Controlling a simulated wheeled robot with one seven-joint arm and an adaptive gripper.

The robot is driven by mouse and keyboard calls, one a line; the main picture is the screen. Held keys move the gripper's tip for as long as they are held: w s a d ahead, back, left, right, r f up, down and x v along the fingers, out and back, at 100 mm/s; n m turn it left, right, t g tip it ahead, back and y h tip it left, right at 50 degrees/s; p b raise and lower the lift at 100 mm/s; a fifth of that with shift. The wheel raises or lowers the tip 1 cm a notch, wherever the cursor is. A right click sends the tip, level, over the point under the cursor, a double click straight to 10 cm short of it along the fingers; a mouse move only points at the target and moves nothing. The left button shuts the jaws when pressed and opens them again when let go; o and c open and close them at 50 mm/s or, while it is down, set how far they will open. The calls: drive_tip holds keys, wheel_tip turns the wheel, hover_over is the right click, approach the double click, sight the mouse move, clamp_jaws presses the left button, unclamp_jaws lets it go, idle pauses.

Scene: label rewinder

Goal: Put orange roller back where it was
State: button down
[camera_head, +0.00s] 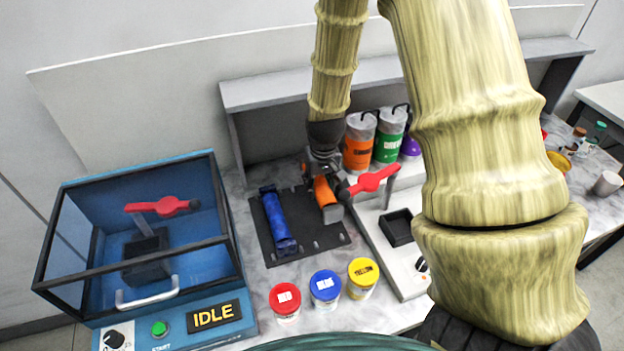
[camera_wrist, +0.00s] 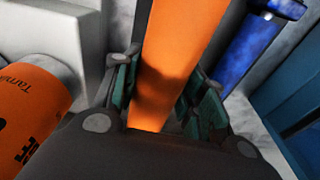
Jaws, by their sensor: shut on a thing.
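The orange roller (camera_head: 325,192) is between the jaws of my gripper (camera_head: 322,175), which is shut on it. In the wrist view the orange roller (camera_wrist: 178,70) runs up and away between the finger pads of my gripper (camera_wrist: 158,105). In the head view it is over the right part of a dark mat (camera_head: 312,236); I cannot tell whether it touches the mat. A blue roller (camera_head: 277,220) lies on the left part of the mat, and it also shows at the upper right of the wrist view (camera_wrist: 258,48).
An orange canister (camera_head: 359,142) and a green canister (camera_head: 391,135) stand behind the gripper. Red (camera_head: 285,299), blue (camera_head: 325,286) and yellow-lidded (camera_head: 363,272) jars stand in front of the mat. A blue machine (camera_head: 145,250) is left; a white device with a red lever (camera_head: 374,180) is close right.

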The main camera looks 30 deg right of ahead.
sight(315, 213)
drive_tip(key=shift+a+f, duration=0.25)
drive_tip(key=shift+a, duration=0.05)
drive_tip(key=shift+w+a+f+b, duration=0.25)
drive_tip(key=shift+w+f+b, duration=0.05)
drive_tip(key=shift+f+b, duration=0.35)
drive_tip(key=shift+s+d+f+b, duration=0.1)
drive_tip(key=shift+s+f+b, duration=0.05)
drive_tip(key=shift+f+b, duration=2.4)
drive_tip(key=shift+f, duration=1)
drive_tip(key=shift+f, duration=0.25)
drive_tip(key=c, duration=0.8)
unclamp_jaws()
drive_tip(key=shift+o, duration=0.2)
drive_tip(key=shift+r, duration=0.1)
drive_tip(key=shift+r, duration=4.9)
